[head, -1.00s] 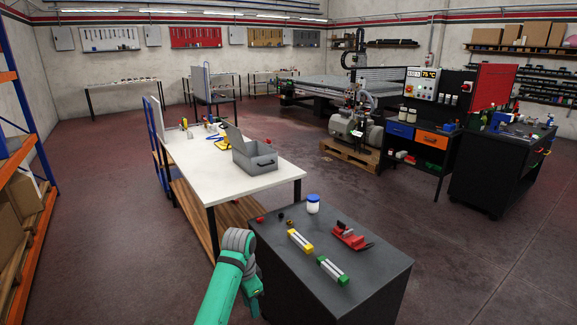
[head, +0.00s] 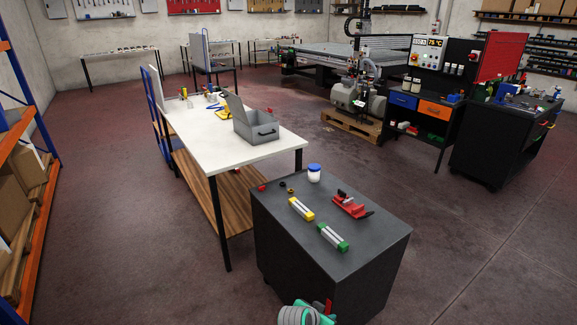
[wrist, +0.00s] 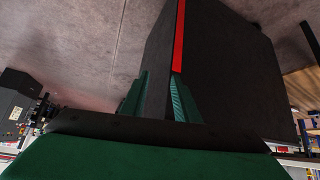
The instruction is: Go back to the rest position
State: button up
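My gripper shows in the wrist view (wrist: 160,88) with its two green fingers apart and nothing seen held between them. A dark cabinet (wrist: 235,60) with a red strip (wrist: 180,35) fills the view beyond the fingers. In the head view only the green and grey top of my arm's end (head: 305,315) shows at the bottom edge, in front of the dark cabinet (head: 300,255); the fingers are hidden there.
On the cabinet stand a white jar with blue lid (head: 314,173), a yellow-ended part (head: 301,209), a green-ended part (head: 333,238) and a red tool (head: 351,205). A white table (head: 215,150) with a grey box (head: 255,132) stands behind. Open floor lies left (head: 110,220).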

jog(key=s+d+f+n+t, duration=0.2)
jog(key=s+d+f, duration=0.1)
jog(key=s, duration=0.3)
jog(key=s+a+n+t+y, duration=0.1)
jog(key=s+a+n+t, duration=0.15)
jog(key=s, duration=0.65)
jog(key=s+a+n+t+y, duration=0.1)
jog(key=s+a+n, duration=0.15)
jog(key=s, duration=0.75)
jog(key=s+a+r+t+y, duration=0.1)
jog(key=s+a+r+t, duration=0.1)
jog(key=s+a+r, duration=0.3)
jog(key=s+a+r+t+y, duration=0.1)
jog(key=s+a+r, duration=0.4)
jog(key=s+r, duration=0.7)
jog(key=s+y, duration=0.1)
jog(key=s, duration=0.2)
jog(key=shift+r+n+t, duration=0.3)
jog(key=shift+r+t, duration=0.05)
jog(key=shift+r, duration=0.05)
jog(key=shift+a, duration=0.1)
